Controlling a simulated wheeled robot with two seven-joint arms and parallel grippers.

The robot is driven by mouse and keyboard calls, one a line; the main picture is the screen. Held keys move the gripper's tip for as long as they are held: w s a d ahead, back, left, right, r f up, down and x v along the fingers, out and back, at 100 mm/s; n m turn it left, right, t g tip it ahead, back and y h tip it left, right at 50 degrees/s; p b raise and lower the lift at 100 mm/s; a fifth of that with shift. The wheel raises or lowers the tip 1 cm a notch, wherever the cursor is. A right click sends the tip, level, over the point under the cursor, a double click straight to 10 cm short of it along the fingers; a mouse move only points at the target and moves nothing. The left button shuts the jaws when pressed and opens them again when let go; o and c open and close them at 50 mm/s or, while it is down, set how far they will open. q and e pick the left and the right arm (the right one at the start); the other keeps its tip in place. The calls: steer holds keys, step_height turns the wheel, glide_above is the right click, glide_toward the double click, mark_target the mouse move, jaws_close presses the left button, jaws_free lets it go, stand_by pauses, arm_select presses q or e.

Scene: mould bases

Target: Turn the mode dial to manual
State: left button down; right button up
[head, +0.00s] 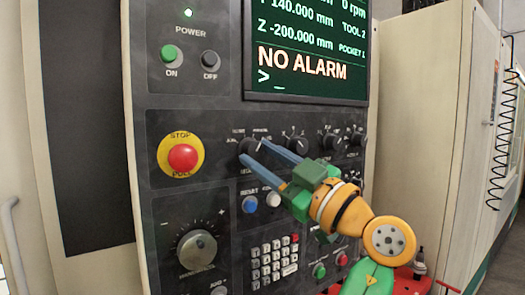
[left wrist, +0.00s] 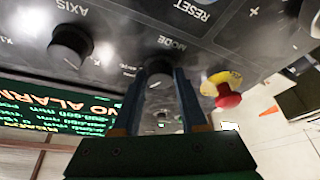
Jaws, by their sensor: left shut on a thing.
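The mode dial (head: 250,147) is a small black knob at the left end of a row of knobs on the dark control panel. My left gripper (head: 254,149) is shut on it, with one blue finger at its lower left and one at its upper right. In the left wrist view the mode dial (left wrist: 158,74) shows between the fingertips (left wrist: 165,72), beside the printed word MODE. The fingers partly cover the dial's labels, and I cannot read its setting. My right gripper is not in view.
The red and yellow stop button (head: 183,158) is left of the dial. The blue reset button (head: 250,204) and a white button (head: 273,199) sit just below. Another knob (head: 295,144) is close on the right. The screen (head: 308,45) above reads NO ALARM.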

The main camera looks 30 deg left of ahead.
arm_select(q)
steer(key=shift+r+n+g+p, duration=0.1)
steer(key=shift+n+g+p, duration=0.5)
steer(key=shift+n, duration=0.7)
steer(key=shift+c, duration=2.2)
jaws_free()
steer(key=shift+w, duration=0.1)
steer(key=b+v, duration=0.2)
steer(key=v, duration=0.5)
steer(key=shift+d, duration=0.15)
